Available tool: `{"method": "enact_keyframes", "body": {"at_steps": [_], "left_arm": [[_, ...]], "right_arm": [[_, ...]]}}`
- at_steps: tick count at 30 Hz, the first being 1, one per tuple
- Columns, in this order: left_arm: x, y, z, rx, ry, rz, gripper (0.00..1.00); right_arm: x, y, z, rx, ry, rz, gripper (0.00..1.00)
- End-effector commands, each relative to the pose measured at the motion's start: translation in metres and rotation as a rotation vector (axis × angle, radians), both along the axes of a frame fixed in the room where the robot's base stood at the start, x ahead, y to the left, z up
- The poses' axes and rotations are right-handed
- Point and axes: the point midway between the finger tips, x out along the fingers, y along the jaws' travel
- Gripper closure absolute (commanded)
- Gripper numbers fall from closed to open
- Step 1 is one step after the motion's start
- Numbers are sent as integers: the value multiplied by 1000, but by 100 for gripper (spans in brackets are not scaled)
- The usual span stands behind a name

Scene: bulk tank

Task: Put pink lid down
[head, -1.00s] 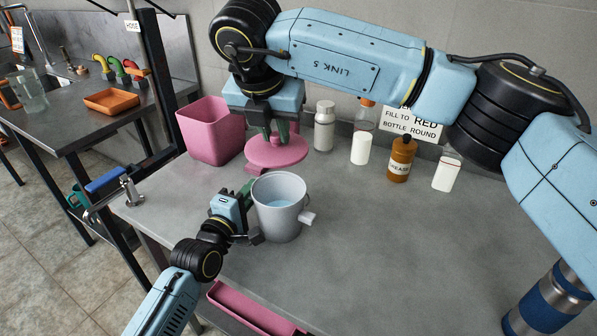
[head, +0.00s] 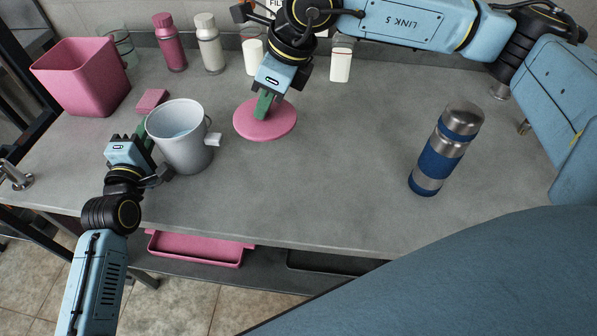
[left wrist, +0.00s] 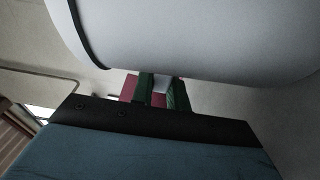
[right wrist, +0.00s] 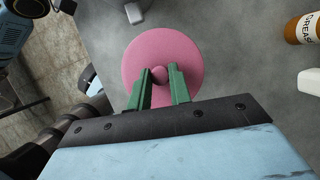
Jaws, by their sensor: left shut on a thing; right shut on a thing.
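The pink round lid (head: 262,124) is right of the grey bucket in the head view. My right gripper (head: 264,108) is shut on its small knob (right wrist: 159,75); the right wrist view shows the green fingers either side of it. The lid looks level, at or just above the table; I cannot tell whether it touches. My left gripper (head: 146,138) is shut at the left side of the grey bucket (head: 190,160), which stands upright holding bluish liquid. In the left wrist view, the green fingers (left wrist: 162,92) close on a pale piece below the bucket's wall.
An open pink bin (head: 85,85) and a small pink block (head: 152,101) are at the left. A pink bottle (head: 170,50), a grey bottle (head: 210,50) and white bottles line the back. A blue-and-steel flask (head: 440,160) stands right. The table's middle (head: 330,170) is clear.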

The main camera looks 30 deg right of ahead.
Motion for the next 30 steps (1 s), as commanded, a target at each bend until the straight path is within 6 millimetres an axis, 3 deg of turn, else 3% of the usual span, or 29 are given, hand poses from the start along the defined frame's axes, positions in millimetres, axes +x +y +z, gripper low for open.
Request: {"method": "enact_keyframes", "body": {"at_steps": [6,11,21,30], "left_arm": [[0,-1,0,0,1,-1,100],[0,-1,0,0,1,-1,100],[0,0,0,0,0,-1,100],[0,0,0,0,0,0,100]], "right_arm": [[-40,-30,-13,-1,1,258,100],[-55,-38,-17,0,0,355,100],[-60,-39,-71,-2,1,380,100],[-59,-39,-99,-3,1,378,100]]}}
